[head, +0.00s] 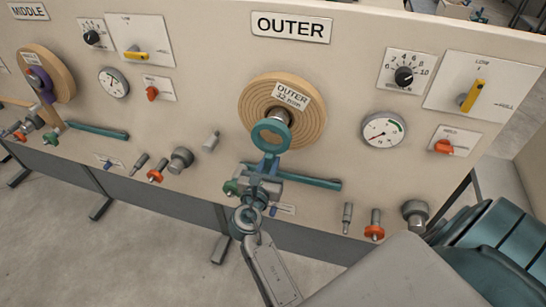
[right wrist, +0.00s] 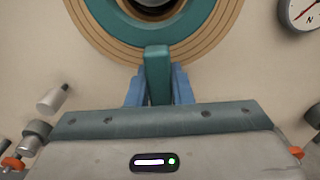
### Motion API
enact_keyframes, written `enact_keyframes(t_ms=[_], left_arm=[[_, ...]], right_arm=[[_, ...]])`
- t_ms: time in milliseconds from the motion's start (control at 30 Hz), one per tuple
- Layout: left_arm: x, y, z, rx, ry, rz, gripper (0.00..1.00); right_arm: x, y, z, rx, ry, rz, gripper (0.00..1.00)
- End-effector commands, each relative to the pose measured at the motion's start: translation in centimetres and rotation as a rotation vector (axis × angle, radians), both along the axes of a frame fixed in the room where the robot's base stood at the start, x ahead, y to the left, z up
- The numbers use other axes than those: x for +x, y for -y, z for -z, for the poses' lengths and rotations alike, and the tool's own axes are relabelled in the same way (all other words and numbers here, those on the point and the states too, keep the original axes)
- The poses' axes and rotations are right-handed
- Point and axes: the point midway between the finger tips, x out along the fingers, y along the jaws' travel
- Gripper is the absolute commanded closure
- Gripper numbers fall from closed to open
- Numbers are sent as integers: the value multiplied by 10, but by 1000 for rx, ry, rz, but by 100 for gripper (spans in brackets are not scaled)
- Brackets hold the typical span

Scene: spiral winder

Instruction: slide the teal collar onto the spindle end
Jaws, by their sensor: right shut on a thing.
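The teal collar (head: 256,140) is a ring with a tab below it. My right gripper (head: 266,169) is shut on the tab and holds the ring upright in front of the OUTER station. In the right wrist view the blue fingers (right wrist: 157,90) clasp the collar's tab (right wrist: 158,72), and the ring runs off the top edge. The spindle end (head: 280,114) shows just above and behind the ring, at the middle of the wooden spool (head: 307,126). In the right wrist view the dark spindle end (right wrist: 154,4) shows through the ring. I cannot tell the gap in depth. My left gripper is not in view.
The panel carries a gauge (head: 384,130), a dial (head: 404,76), yellow levers (head: 472,95) and a red knob (head: 444,147). A teal bar (head: 318,183) lies beside my right gripper. Several pegs and knobs (head: 181,160) stick out along the lower edge.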

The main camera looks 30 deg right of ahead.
Motion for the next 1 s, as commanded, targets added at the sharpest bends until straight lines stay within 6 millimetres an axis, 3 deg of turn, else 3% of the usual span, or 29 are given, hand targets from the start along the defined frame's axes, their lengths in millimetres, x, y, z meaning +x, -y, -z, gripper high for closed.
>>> enact_keyframes(t_ms=[167, 400, 500, 833, 1000], left_arm=[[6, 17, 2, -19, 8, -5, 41], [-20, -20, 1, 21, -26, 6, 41], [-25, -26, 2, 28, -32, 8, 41], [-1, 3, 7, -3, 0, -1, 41], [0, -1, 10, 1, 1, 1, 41]], right_arm=[[-2, -3, 2, 9, -6, 4, 100], [10, 12, 1, 7, -4, 3, 100], [16, 18, 1, 6, -2, 3, 100], [33, 39, 2, 5, -3, 3, 100], [42, 49, 2, 5, -2, 3, 100]])
